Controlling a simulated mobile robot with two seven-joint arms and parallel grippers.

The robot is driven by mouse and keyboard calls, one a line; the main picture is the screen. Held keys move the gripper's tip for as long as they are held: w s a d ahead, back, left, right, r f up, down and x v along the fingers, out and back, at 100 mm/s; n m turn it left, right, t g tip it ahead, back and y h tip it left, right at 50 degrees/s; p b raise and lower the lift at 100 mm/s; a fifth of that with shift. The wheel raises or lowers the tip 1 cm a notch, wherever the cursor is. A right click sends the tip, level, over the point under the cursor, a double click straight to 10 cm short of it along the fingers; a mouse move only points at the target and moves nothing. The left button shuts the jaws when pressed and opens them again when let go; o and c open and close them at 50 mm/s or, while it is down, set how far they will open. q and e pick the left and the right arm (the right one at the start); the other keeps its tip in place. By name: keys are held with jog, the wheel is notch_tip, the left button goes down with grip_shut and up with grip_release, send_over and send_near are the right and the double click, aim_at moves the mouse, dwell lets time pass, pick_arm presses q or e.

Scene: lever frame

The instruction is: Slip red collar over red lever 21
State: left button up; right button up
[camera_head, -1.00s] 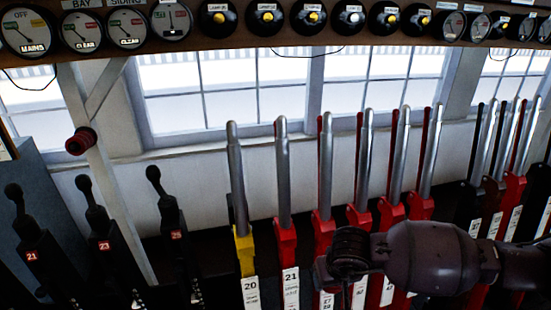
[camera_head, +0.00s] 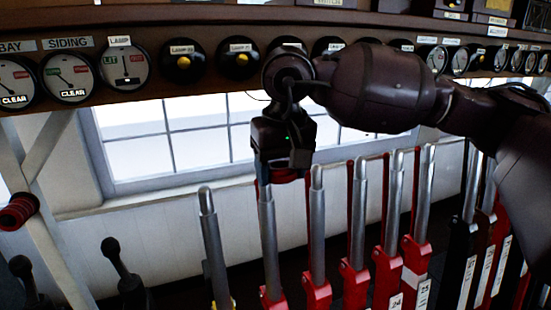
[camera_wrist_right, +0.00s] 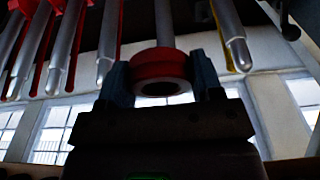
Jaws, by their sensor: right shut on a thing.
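The red collar (camera_wrist_right: 160,66) is between the two fingers of my right gripper (camera_wrist_right: 162,84) in the right wrist view. In the head view my right gripper (camera_head: 284,170) points down at the top of red lever 21 (camera_head: 269,235), the second lever from the left in the row, just right of the yellow-based lever. A sliver of the collar shows under the fingers (camera_head: 288,176). The lever's grey shaft (camera_wrist_right: 164,22) runs up to the collar in the wrist view. I cannot tell how far its tip is inside the ring. My left gripper is not in view.
The yellow-based lever (camera_head: 213,245) stands close on the left, another red lever (camera_head: 317,225) close on the right. A shelf of gauges and knobs (camera_head: 182,62) is behind and above. A red ringed piece (camera_head: 18,212) sits on the post at left.

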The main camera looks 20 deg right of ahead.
jog(key=shift+w+a+f, duration=0.1)
jog(key=shift+w+f, duration=0.2)
jog(key=shift+w, duration=1.1)
jog(key=shift+w+a+f, duration=0.1)
jog(key=shift+w+f, duration=0.2)
jog(key=shift+w, duration=1.1)
jog(key=shift+w+f, duration=0.3)
jog(key=shift+w, duration=1.1)
jog(key=shift+w+f, duration=0.15)
jog(key=shift+w, duration=0.45)
jog(key=shift+s, duration=0.15)
jog(key=shift+f+b, duration=0.2)
jog(key=shift+b, duration=0.1)
jog(key=shift+s+f+b, duration=0.15)
jog(key=shift+f+b, duration=0.45)
jog(key=shift+f, duration=0.35)
jog(key=shift+s+f+b, duration=0.2)
jog(key=shift+f+b, duration=0.45)
jog(key=shift+f, duration=0.25)
jog(key=shift+s+f+b, duration=0.15)
jog(key=shift+f+b, duration=0.45)
jog(key=shift+f, duration=0.35)
